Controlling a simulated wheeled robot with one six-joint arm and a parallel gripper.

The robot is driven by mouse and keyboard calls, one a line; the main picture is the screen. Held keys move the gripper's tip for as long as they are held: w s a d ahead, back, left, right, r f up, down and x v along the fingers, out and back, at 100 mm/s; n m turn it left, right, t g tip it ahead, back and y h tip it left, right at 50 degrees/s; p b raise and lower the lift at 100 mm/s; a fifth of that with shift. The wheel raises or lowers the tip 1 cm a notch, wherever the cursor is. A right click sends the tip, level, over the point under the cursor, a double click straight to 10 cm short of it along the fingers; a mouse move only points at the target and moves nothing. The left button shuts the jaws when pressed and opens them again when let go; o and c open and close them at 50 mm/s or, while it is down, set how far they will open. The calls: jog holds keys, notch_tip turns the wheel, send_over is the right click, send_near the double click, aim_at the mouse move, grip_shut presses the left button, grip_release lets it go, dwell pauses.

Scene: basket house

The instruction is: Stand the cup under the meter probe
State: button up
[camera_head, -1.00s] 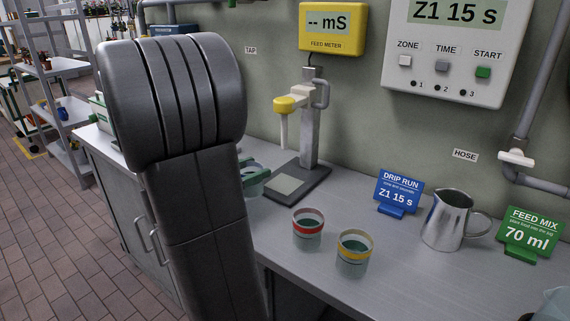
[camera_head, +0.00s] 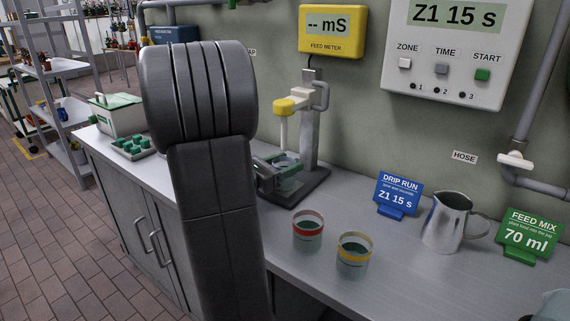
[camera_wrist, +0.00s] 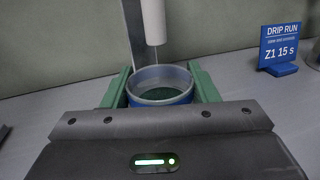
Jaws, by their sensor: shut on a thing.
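My gripper (camera_head: 276,174) is shut on a clear cup with a blue band (camera_wrist: 162,98); its green fingers flank the cup in the wrist view. The cup (camera_head: 289,181) is upright with dark liquid inside, over the base plate (camera_head: 309,190) of the meter stand. I cannot tell whether it touches the plate. The white probe (camera_wrist: 152,22) hangs from the yellow head (camera_head: 285,106), just behind or above the cup's far rim in the wrist view. The yellow feed meter (camera_head: 331,31) reads "-- mS".
A red-banded cup (camera_head: 308,230) and a yellow-banded cup (camera_head: 354,248) stand at the counter's front. A blue drip run sign (camera_head: 398,194), a metal jug (camera_head: 446,222) and a green feed mix sign (camera_head: 529,235) stand to the right. A green tray (camera_head: 132,147) lies at left.

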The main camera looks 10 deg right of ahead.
jog(key=shift+f, duration=0.15)
jog(key=o, duration=1.1)
jog(key=shift+r, duration=0.25)
jog(key=shift+s+a+f, duration=0.1)
jog(key=shift+s+a, duration=0.05)
jog(key=shift+a, duration=0.15)
jog(key=v, duration=1.1)
jog(key=shift+s+a+b, duration=0.15)
jog(key=shift+b, duration=0.25)
